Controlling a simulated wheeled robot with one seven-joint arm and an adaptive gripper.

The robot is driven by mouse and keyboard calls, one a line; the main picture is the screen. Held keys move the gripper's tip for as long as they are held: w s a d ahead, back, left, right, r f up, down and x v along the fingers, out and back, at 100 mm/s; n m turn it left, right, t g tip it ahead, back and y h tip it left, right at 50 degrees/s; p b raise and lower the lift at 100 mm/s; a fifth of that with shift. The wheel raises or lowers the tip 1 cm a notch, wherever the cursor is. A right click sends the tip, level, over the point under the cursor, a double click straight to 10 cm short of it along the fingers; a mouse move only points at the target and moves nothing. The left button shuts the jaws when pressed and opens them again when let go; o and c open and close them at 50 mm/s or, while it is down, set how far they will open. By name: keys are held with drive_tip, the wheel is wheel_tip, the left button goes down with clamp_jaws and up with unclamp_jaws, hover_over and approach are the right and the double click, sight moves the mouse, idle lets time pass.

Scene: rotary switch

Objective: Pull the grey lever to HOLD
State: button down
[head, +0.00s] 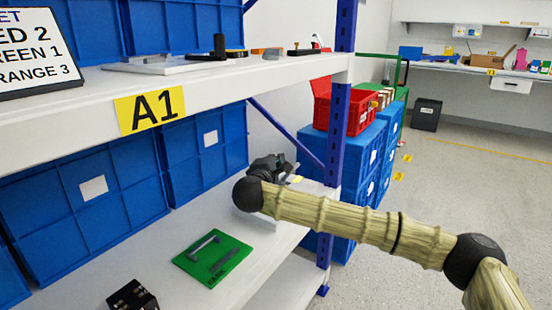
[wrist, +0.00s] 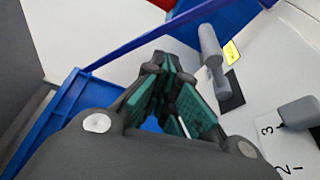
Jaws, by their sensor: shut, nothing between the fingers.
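The grey lever (wrist: 210,47) stands up from a dark slot plate (wrist: 230,92) in the wrist view, beside a small yellow label (wrist: 231,52) whose text I cannot read. My gripper (wrist: 166,72) is shut and empty, with its teal-padded fingers just left of the lever. A narrow gap seems to separate them, but I cannot tell for sure whether they touch. In the head view my gripper (head: 276,165) is over the right end of the lower shelf, and my wrist hides most of the lever's panel.
A grey knob (wrist: 298,112) sits near printed numbers 2 and 3. A green board (head: 226,271) with a grey handle and a black box (head: 132,298) lie on the lower shelf (head: 185,226). The blue rack post (head: 337,130) and upper shelf (head: 215,87) are close to my arm.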

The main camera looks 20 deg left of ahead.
drive_tip(key=shift+s+d+f, duration=0.15)
drive_tip(key=shift+s+d, duration=0.05)
drive_tip(key=shift+d, duration=0.5)
drive_tip(key=shift+s+d+f, duration=0.1)
drive_tip(key=shift+s+d, duration=0.05)
drive_tip(key=shift+d, duration=0.55)
drive_tip(key=shift+p, duration=0.3)
